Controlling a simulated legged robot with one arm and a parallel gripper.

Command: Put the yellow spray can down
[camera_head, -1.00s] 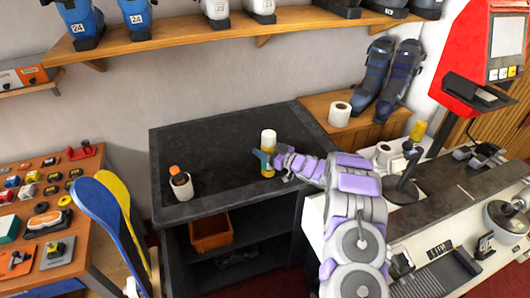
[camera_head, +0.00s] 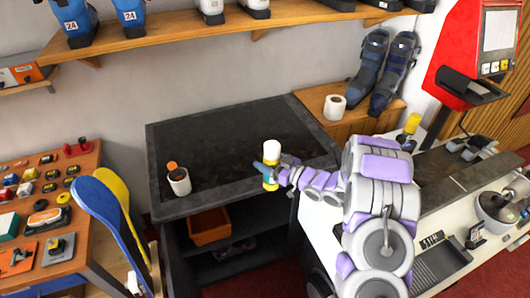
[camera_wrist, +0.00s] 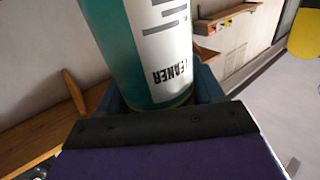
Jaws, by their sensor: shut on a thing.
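The spray can (camera_head: 271,150) is upright in the head view, with a white upper part and a yellow band low down. In the wrist view the can (camera_wrist: 140,40) fills the top middle, teal with a white label whose letters are upside down. My gripper (camera_head: 268,174) comes from the right and is shut around the can's body. The can shows over the front right part of the dark bench top (camera_head: 225,145). Whether its base touches the top cannot be told.
A white cup-like holder (camera_head: 179,182) with an orange-tipped thing stands at the bench's left. A white roll (camera_head: 334,107) is on a wooden box behind right. A yellow-topped bottle (camera_head: 412,124) stands on the right counter. The bench's middle is clear.

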